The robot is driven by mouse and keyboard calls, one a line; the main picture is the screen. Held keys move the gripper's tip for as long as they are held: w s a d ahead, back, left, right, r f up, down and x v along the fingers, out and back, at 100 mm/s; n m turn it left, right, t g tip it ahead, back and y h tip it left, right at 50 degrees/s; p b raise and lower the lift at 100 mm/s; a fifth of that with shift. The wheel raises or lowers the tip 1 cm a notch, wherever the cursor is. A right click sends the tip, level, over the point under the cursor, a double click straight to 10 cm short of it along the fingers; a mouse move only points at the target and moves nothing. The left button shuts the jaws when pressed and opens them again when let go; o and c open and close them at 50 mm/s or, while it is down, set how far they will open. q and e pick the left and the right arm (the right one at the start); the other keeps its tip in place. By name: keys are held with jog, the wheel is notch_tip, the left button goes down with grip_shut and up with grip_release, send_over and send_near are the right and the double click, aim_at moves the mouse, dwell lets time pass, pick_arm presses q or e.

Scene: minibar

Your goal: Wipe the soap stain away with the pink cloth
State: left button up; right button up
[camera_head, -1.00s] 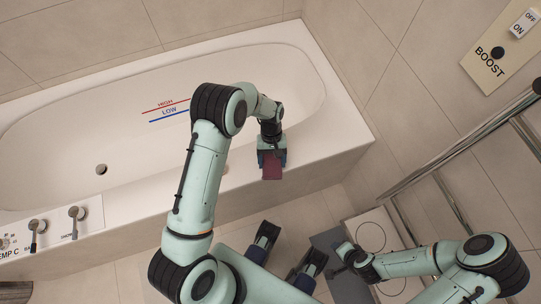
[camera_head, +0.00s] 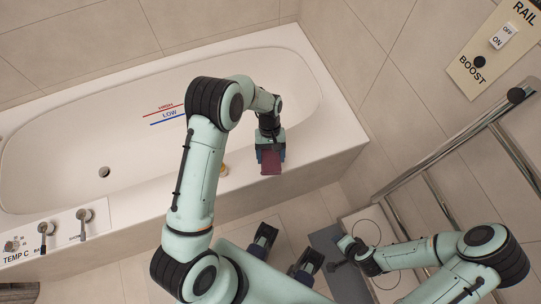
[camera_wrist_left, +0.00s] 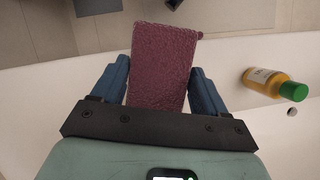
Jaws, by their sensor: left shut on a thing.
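My left gripper (camera_head: 270,147) is shut on the pink cloth (camera_head: 271,163), over the front rim of the bathtub near its right end. In the left wrist view the cloth (camera_wrist_left: 160,65) is a dark pink, rough-textured rectangle between the two blue fingers (camera_wrist_left: 158,88). I cannot tell whether the cloth touches the rim. I can make out no soap stain in either view. My right arm's end (camera_head: 347,250) is low at the right of the head view; its jaw state is unclear.
The white bathtub (camera_head: 110,205) has taps (camera_head: 84,217) at its left end. A yellow bottle with a green cap (camera_wrist_left: 268,82) is near the cloth, mostly hidden by my arm in the head view. A metal rail (camera_head: 470,135) and a switch panel (camera_head: 490,58) are on the right wall.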

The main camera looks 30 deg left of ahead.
pick_arm(q)
jog(key=shift+r+p, duration=1.1)
jog(key=shift+r, duration=0.4)
